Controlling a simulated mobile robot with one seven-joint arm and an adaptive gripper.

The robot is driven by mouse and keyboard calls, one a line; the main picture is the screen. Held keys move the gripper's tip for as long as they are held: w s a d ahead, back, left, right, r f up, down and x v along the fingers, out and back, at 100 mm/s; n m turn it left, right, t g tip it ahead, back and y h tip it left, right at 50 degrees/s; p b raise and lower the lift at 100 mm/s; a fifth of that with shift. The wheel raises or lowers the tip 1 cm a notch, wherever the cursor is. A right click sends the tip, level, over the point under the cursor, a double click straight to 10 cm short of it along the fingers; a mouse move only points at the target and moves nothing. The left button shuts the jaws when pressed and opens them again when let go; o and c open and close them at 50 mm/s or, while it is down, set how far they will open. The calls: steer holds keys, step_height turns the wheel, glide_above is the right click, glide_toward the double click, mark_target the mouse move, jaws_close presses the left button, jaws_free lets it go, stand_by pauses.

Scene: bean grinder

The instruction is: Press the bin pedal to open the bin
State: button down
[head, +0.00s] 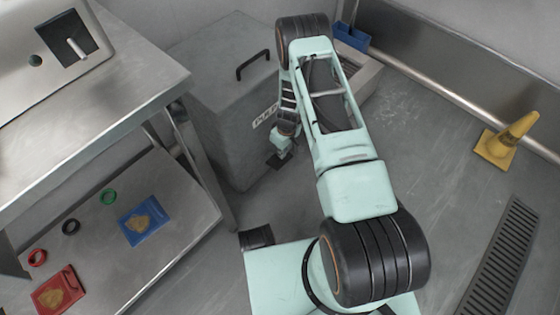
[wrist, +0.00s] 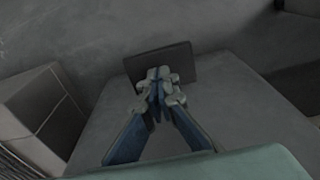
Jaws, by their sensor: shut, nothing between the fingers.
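The bin (head: 225,110) is a grey box with a dark handle on its flat lid, which looks closed, and a lettered label on its front. The pedal (head: 277,162) is a small dark plate low at the front of the bin; it also shows in the wrist view (wrist: 183,60). My gripper (wrist: 156,80) is shut and empty, its fingertips overlapping the pedal in the wrist view. In the head view my gripper (head: 284,148) is low beside the bin front, right over the pedal. I cannot tell whether the tips touch the pedal.
A steel table (head: 110,95) with a lower shelf (head: 165,250) stands at the left, its leg close to the bin. A yellow cone (head: 507,140) and a floor drain (head: 500,255) are at the right. A blue object (head: 352,37) lies behind my arm. The floor at right is mostly clear.

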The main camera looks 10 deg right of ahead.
mark_target(282, 161)
steer(key=shift+w+f+b, duration=0.1)
steer(key=shift+f+b, duration=0.35)
steer(key=shift+f, duration=0.7)
steer(key=shift+a+f, duration=0.1)
steer(key=shift+f, duration=2.15)
steer(key=shift+r, duration=0.1)
steer(key=shift+s+r+p, duration=0.15)
steer(key=shift+s+p, duration=0.05)
steer(key=shift+p, duration=0.1)
steer(key=shift+s+d+r+p, duration=0.15)
steer(key=shift+s+d+p, duration=0.15)
steer(key=shift+s+d, duration=0.2)
steer(key=shift+s+d+r+p, duration=0.15)
steer(key=shift+s+d+p, duration=0.2)
steer(key=shift+s, duration=0.2)
